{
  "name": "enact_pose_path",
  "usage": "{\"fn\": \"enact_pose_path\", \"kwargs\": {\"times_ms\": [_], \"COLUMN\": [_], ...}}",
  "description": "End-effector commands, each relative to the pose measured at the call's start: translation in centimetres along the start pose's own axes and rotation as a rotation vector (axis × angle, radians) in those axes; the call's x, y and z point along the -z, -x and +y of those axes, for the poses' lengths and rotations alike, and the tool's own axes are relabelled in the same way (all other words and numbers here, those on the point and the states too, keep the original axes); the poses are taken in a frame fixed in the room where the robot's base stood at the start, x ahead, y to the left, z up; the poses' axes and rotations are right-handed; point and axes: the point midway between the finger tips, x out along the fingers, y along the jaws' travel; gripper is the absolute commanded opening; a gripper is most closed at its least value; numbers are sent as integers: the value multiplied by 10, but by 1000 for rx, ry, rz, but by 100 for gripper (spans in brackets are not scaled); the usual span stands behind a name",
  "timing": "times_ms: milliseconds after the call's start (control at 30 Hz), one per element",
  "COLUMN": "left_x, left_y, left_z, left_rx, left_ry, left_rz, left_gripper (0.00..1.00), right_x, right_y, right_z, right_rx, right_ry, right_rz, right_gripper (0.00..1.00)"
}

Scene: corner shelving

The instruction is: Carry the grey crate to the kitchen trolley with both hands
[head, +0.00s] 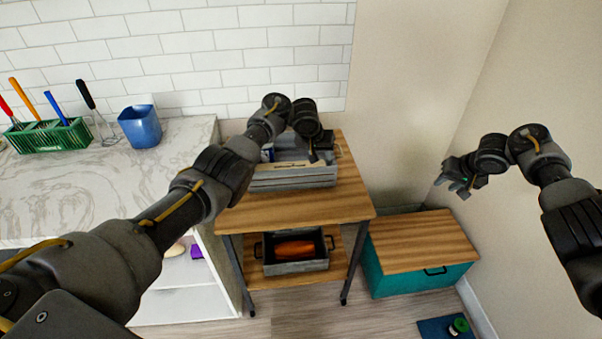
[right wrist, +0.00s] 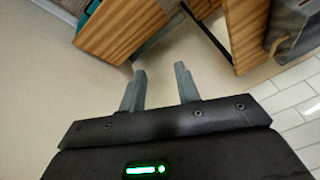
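A grey slatted crate (head: 295,177) sits upright on the wooden top of the kitchen trolley (head: 335,207). Something blue shows inside it, partly hidden by my left arm. My left gripper (head: 314,153) points down over the crate's far right part; whether its fingers touch or grip anything is hidden. My right gripper (head: 459,178) hangs in the air to the right of the trolley, above the teal chest and clear of the crate. In the right wrist view its two fingers (right wrist: 160,88) stand apart with nothing between them. A corner of the crate (right wrist: 287,30) shows there too.
A second grey crate (head: 296,267) with black handles, holding something orange, is on the trolley's lower shelf. A teal chest (head: 415,278) with a wooden lid stands right of the trolley. The marble counter (head: 130,180) carries a green rack (head: 48,137) and a blue cup (head: 140,126).

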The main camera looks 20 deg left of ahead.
Motion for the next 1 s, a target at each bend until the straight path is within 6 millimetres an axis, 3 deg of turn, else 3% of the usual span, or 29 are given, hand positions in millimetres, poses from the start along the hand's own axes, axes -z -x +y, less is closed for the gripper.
{"fn": "enact_pose_path", "kwargs": {"times_ms": [367, 500, 733, 1000], "left_x": [1, 1, 1, 1], "left_y": [-2, -2, -1, -1], "left_z": [10, 9, 7, 6], "left_rx": [-4, -4, -3, -3], "left_ry": [-11, -11, -8, -7], "left_rz": [-2, -2, -1, -1], "left_gripper": [32, 32, 32, 32], "right_x": [-2, -2, 0, 0], "right_y": [11, 29, 79, 106], "right_z": [9, 9, 4, 3], "right_rx": [-2, -4, -1, -2], "right_ry": [-9, -5, -1, 3], "right_rz": [3, 6, 7, 7], "right_gripper": [32, 32, 32, 32]}}
